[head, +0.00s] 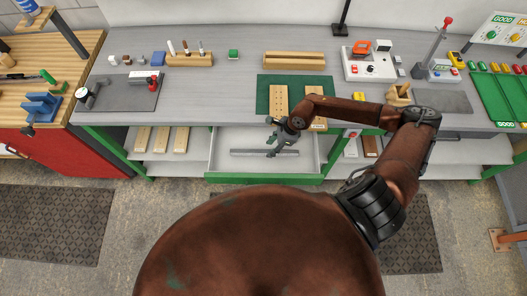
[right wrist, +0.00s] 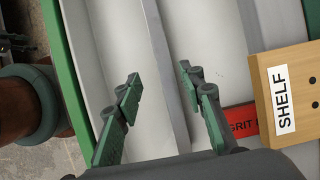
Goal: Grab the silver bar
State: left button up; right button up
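The silver bar (head: 250,151) is a long thin grey bar lying in the open drawer (head: 217,160) below the bench top. In the right wrist view the silver bar (right wrist: 163,50) runs lengthwise between the two fingers. My right gripper (head: 277,149) is over the drawer at the bar; in its wrist view the fingers (right wrist: 160,80) are spread, one on each side of the bar, with gaps visible. I cannot tell how far the fingertips are above the drawer floor. My left gripper is not in view.
The drawer's green front edge (head: 250,180) is near the gripper. A wooden board labelled SHELF (right wrist: 268,75) and a red GRIT item (right wrist: 240,120) are close on the right. A green mat (head: 265,97) with a holed board (head: 279,98) lies on the bench above.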

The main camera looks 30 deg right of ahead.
aim_at(266, 151)
jog(key=x, duration=0.6)
jog(key=shift+w+d+p, duration=0.15)
jog(key=shift+w+p, duration=0.2)
jog(key=shift+r, duration=0.1)
jog(key=shift+c, duration=0.3)
grip_shut()
